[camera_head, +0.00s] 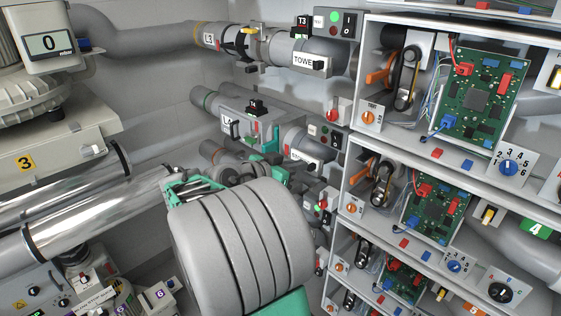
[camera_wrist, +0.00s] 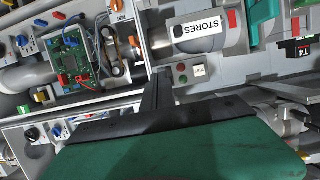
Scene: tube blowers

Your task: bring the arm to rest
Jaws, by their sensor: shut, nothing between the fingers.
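In the wrist view my gripper (camera_wrist: 160,80) shows as a dark, narrow pair of fingers above its wide black and green body. The fingers are together, with nothing between them. They point toward a grey pipe labelled STORES (camera_wrist: 199,30) and a small panel with a green button (camera_wrist: 182,79). I cannot tell whether they touch anything. In the head view my large grey ribbed arm link fills the lower middle, and I cannot make out the fingertips there.
An open-fronted rack (camera_head: 358,90) with green circuit boards (camera_head: 480,100) and knobs stands at the right. Pipes labelled L3 (camera_head: 208,40) and TOWE (camera_head: 305,61) run along the back. A grey machine marked 3 (camera_head: 60,150) and shiny tubes (camera_head: 90,205) crowd the left.

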